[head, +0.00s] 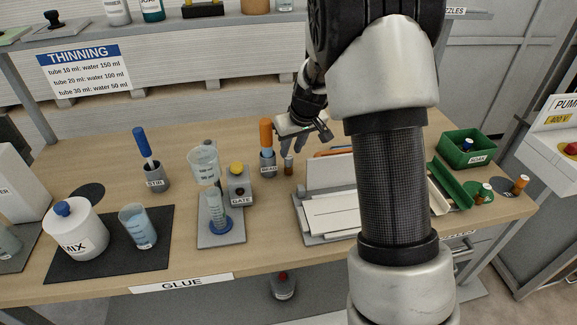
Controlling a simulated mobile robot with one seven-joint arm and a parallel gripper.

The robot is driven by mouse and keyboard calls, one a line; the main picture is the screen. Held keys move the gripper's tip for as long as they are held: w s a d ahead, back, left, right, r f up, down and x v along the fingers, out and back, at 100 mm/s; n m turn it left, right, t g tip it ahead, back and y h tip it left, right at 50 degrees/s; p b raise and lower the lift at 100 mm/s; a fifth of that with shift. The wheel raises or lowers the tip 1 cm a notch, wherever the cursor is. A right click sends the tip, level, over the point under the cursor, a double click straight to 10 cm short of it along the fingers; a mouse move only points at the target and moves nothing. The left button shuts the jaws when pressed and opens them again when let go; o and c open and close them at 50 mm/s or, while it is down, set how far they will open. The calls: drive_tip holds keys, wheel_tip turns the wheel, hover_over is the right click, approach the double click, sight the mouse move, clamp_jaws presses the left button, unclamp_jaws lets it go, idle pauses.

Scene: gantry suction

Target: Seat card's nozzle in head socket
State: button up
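My gripper (292,143) points down over the middle of the bench, with its grey fingers near a small brown nozzle (288,167) that stands just below them. The view is too small to tell whether the fingers touch it or how far apart they are. Just left of the nozzle stands a grey holder (267,166) whose small label seems to read HEAD. An orange-handled tool (266,133) stands upright in it. The socket cannot be made out. A white card or board (329,171) stands behind white sheets (330,213), partly hidden by my arm. I cannot read any nozzle marking on it.
A GATE box (239,188) with a yellow knob and a measuring cylinder (216,211) stand left of the holder. Further left are a blue-handled STIR tool (142,143) and a MIX pot (75,232). A green SOAK tray (467,149) and loose nozzles (520,185) are at right.

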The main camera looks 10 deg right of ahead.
sight(288, 157)
drive_tip(key=x, duration=0.5)
drive_tip(key=shift+s+a+f, duration=0.1)
drive_tip(key=shift+f, duration=0.1)
clamp_jaws()
